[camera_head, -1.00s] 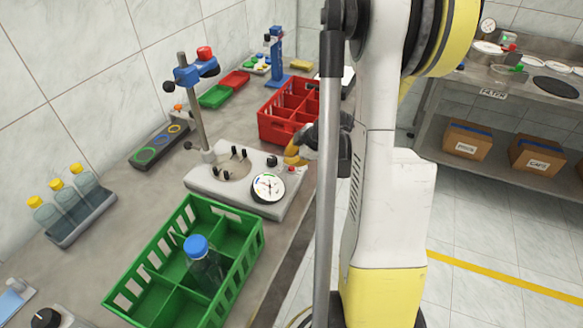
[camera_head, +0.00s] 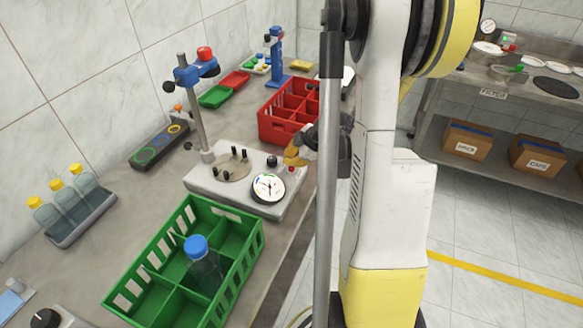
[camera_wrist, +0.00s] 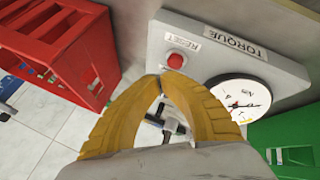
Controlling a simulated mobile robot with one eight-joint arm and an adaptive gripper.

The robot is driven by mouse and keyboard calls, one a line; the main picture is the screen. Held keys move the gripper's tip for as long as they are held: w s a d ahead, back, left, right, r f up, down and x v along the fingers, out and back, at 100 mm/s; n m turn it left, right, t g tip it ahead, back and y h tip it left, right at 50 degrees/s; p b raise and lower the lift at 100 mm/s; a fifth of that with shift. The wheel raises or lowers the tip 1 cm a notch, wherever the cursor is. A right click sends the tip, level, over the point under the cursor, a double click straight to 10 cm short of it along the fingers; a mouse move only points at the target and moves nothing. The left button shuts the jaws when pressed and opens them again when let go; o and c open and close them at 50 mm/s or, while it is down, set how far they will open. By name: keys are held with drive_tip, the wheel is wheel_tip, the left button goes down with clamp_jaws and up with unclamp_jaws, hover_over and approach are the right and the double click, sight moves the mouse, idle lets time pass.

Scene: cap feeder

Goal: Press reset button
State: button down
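The red reset button (camera_wrist: 175,61) sits on the grey torque tester (camera_wrist: 285,68) beside a label reading RESET (camera_wrist: 182,42). In the head view the button (camera_head: 291,169) is a small red dot near the tester's right edge. My gripper's yellow fingers (camera_wrist: 161,77) meet at their tips, with nothing seen between them. In the wrist view the tips appear just below the button; whether they touch it cannot be told. In the head view my gripper (camera_head: 294,157) is by the tester's right rear corner, partly hidden by my arm.
A round dial (camera_head: 268,187) is on the tester, next to a plate with dark pegs (camera_head: 232,165). A red crate (camera_head: 283,127) stands behind, and a green crate (camera_head: 250,246) with a blue-capped bottle (camera_head: 203,262) in front. A post with a clamp (camera_head: 194,105) rises at the tester's left.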

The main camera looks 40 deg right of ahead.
sight(290, 167)
drive_tip(key=shift+f+b, duration=0.4)
drive_tip(key=shift+f+b, duration=0.45)
idle(0.6)
drive_tip(key=shift+r, duration=0.1)
drive_tip(key=shift+r+p, duration=0.65)
drive_tip(key=shift+r, duration=0.15)
drive_tip(key=shift+r+p, duration=1.85)
drive_tip(key=shift+r, duration=0.7)
drive_tip(key=shift+a, duration=0.1)
